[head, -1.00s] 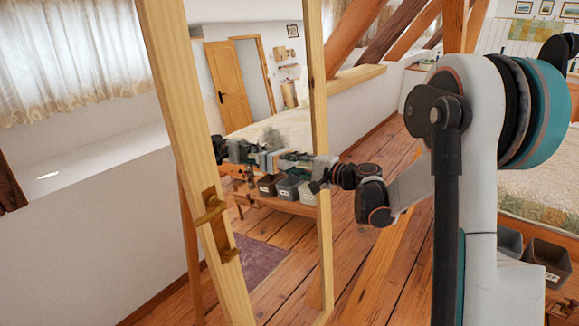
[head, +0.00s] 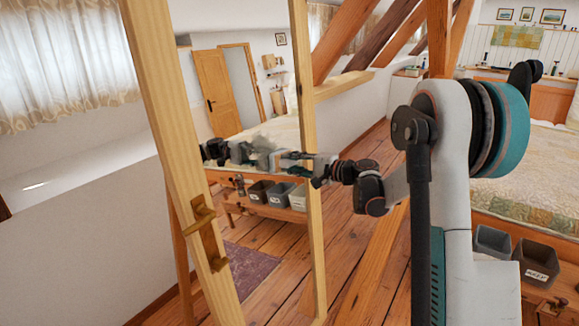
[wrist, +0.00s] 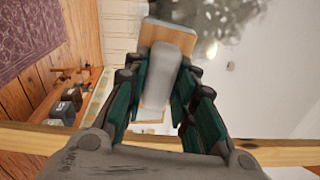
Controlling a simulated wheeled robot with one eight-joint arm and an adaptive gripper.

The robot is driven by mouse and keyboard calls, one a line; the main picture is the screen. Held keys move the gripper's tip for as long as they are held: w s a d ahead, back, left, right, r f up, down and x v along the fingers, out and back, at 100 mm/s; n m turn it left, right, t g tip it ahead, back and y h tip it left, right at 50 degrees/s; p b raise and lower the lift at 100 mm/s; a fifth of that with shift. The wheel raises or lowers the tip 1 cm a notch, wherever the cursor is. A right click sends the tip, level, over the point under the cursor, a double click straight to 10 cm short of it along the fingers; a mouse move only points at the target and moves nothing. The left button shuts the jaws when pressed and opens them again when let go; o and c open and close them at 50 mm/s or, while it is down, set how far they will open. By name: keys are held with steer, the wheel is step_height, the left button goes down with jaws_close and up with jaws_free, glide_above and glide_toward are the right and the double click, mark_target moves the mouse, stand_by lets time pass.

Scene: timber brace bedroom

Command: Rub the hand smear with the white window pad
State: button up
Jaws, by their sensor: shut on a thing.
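My gripper (wrist: 160,90) is shut on the grey-white handle (wrist: 158,75) of the window pad, with teal fingers on both sides. A wood-coloured block (wrist: 176,36) of the pad shows beyond the handle; its white rubbing face is not clear. The grey, speckled hand smear (wrist: 208,14) lies on the glass just beyond and to the right of the pad. In the head view the smear (head: 262,141) is a faint grey patch beside my gripper (head: 285,157), mixed with a reflection of my arm. I cannot tell whether the pad touches the glass.
The glass sits in a pale wooden frame (head: 165,150) with a brass handle (head: 203,218). It reflects a bench with bins. Real grey bins (head: 493,241) stand at the right by a bed (head: 525,175). Timber braces (head: 345,38) rise behind the frame.

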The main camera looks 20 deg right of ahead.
steer(key=shift+w+d, duration=0.2)
steer(key=shift+w, duration=0.05)
steer(key=shift+a+r+p, duration=0.1)
steer(key=shift+r+p, duration=0.85)
steer(key=shift+r, duration=0.6)
steer(key=s+a, duration=0.6)
steer(key=a, duration=0.3)
steer(key=shift+s+b, duration=0.25)
steer(key=shift+b, duration=0.2)
steer(key=shift+s+a+r+p, duration=0.8)
steer(key=shift+a+r+p, duration=0.2)
steer(key=shift+a+r, duration=0.5)
steer(key=shift+w+d+b, duration=0.1)
steer(key=shift+w+d, duration=1.35)
steer(key=shift+d, duration=0.5)
steer(key=shift+w+d+b, duration=0.15)
steer(key=shift+w+d, duration=1.25)
steer(key=shift+d, duration=0.6)
steer(key=shift+w+d+b, duration=0.1)
steer(key=shift+w+d, duration=1.35)
steer(key=shift+d, duration=0.5)
steer(key=shift+w+a+r+p, duration=0.15)
steer(key=shift+r+p, duration=0.85)
steer(key=shift+r, duration=0.5)
steer(key=shift+s+a, duration=1.25)
steer(key=shift+a, duration=0.25)
